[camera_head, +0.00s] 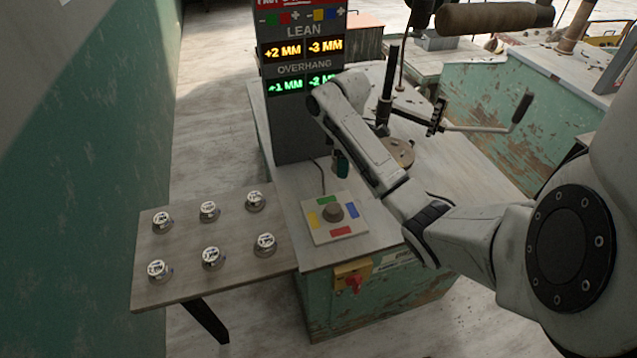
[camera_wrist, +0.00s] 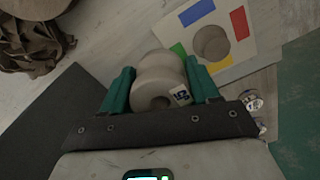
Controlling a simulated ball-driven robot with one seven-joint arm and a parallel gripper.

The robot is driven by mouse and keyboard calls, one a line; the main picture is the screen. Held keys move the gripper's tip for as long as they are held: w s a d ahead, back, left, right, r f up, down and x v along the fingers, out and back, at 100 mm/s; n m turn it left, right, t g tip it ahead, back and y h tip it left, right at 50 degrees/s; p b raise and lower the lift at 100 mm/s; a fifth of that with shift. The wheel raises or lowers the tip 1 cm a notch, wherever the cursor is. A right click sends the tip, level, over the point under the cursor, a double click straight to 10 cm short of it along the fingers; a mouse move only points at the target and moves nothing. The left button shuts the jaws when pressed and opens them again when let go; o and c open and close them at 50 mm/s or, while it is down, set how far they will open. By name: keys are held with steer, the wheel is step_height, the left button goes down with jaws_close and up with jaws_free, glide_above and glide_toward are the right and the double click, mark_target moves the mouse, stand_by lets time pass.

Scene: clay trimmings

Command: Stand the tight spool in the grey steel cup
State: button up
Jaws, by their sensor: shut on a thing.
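My gripper (camera_wrist: 158,68) has its two teal fingers shut on a beige, waisted spool (camera_wrist: 161,87), one finger on each side. In the head view my gripper (camera_head: 341,163) hangs above the bench beside the display post; the spool is not clear there. On the side table are several small grey round holders with white lettered tops, such as the front left one (camera_head: 158,270) and the back right one (camera_head: 255,200). I cannot tell which is the grey steel cup.
A white plate (camera_head: 318,236) with red, blue, green and yellow patches bears a round beige knob (camera_head: 333,212). The display post (camera_head: 297,125) stands behind it, reading lean and overhang in millimetres. The side table (camera_head: 185,288) has bare room between its holders.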

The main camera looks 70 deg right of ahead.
steer(key=w+d+f+b, duration=0.1)
steer(key=w+f+b, duration=0.1)
steer(key=w, duration=0.2)
glide_above(319, 182)
step_height(319, 182, down, 5)
steer(key=shift+d+p, duration=0.1)
steer(key=shift+p, duration=0.3)
steer(key=shift+f, duration=1.7)
steer(key=shift+f, duration=0.15)
steer(key=o, duration=1.2)
